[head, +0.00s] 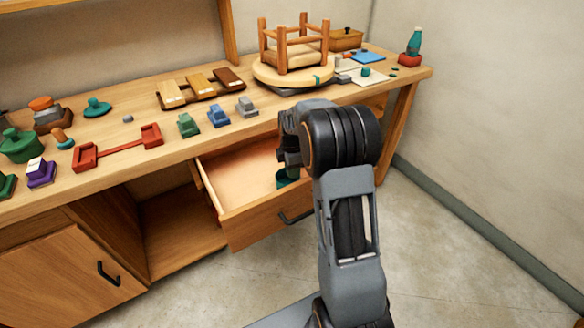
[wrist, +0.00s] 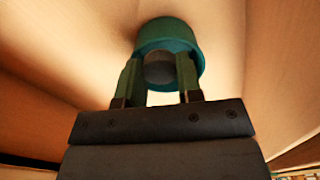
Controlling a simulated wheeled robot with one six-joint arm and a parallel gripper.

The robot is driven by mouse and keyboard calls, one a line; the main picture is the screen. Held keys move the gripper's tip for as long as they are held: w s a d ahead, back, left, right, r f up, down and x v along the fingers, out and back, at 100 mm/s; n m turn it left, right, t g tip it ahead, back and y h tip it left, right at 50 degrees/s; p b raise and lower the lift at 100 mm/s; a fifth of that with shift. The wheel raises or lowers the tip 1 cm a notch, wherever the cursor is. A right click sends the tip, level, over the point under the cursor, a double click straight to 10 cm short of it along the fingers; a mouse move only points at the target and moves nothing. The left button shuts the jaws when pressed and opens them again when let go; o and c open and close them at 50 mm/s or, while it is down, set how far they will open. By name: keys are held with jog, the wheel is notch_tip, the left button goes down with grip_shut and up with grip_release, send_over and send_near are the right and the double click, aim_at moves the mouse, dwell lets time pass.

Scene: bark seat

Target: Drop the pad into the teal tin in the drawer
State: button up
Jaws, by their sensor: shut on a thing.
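The teal tin (head: 284,180) stands in the open drawer (head: 258,216), partly hidden by my arm in the head view. In the wrist view the tin (wrist: 166,33) shows round and open, straight beyond my fingertips. My gripper (wrist: 158,72) is shut on a small dark grey piece, seemingly the pad (wrist: 158,68). The pad shows between the two fingers against the tin's opening. Whether it is inside the rim or just above it, I cannot tell. In the head view my gripper (head: 289,160) points down into the drawer; the pad is hidden there.
The workbench (head: 150,120) above the drawer holds coloured blocks, a red holder (head: 118,148), and a small stool (head: 293,48) on a round board. The drawer's front and side walls stand close around my gripper. The drawer floor left of the tin is bare.

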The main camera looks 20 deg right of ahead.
jog(key=o, duration=1)
notch_tip(320, 180, up, 14)
jog(key=p, duration=0.2)
jog(key=shift+f+p, duration=0.1)
jog(key=shift+p, duration=0.25)
